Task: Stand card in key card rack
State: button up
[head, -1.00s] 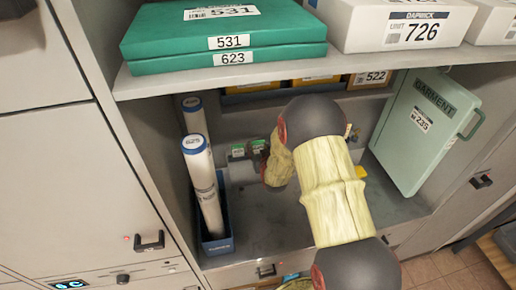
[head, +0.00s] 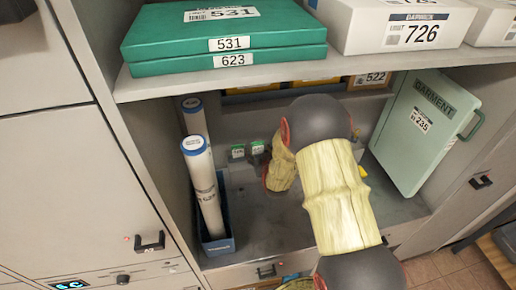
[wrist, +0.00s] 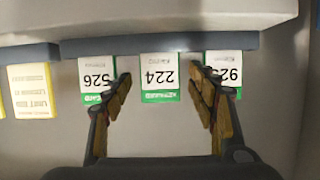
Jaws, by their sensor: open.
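In the wrist view several key cards stand in a row against a blue-grey rack bar (wrist: 200,42). The middle card reads 224 (wrist: 160,75), with 526 (wrist: 97,78) to its left and a partly covered card (wrist: 224,68) to its right. All are white with a green band and appear upside down. My gripper (wrist: 163,82) is open and empty, its fingers on either side of card 224 with gaps between. In the head view my arm hides the gripper; two green-marked cards (head: 238,151) show at the back of the shelf.
Yellow-edged cards (wrist: 30,90) hang at the wrist view's left. In the head view, tubes (head: 203,185) in a blue bin (head: 217,243) stand left, a garment case (head: 425,125) leans right, and a shelf with green boxes (head: 225,45) is above. The shelf floor (head: 265,225) is partly clear.

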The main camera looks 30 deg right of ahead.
jog(key=v, duration=1)
jog(key=s+a+r+n+g+y, duration=0.1)
jog(key=s+a+r+g, duration=0.15)
jog(key=a+r, duration=0.35)
jog(key=s+a+r+n+g+y, duration=0.1)
jog(key=s+a+r, duration=0.2)
jog(key=r, duration=0.6)
jog(key=s+a+r+g+y, duration=0.1)
jog(key=s+a+r+g, duration=0.1)
jog(key=s, duration=0.8)
jog(key=s+a+r+n+g, duration=0.1)
jog(key=s+a+r, duration=0.4)
jog(key=s, duration=0.6)
jog(key=shift+s+a+r+g+y+p, duration=0.15)
jog(key=shift+s+r+g+y+p, duration=0.25)
jog(key=shift+g, duration=0.25)
jog(key=shift+f, duration=0.1)
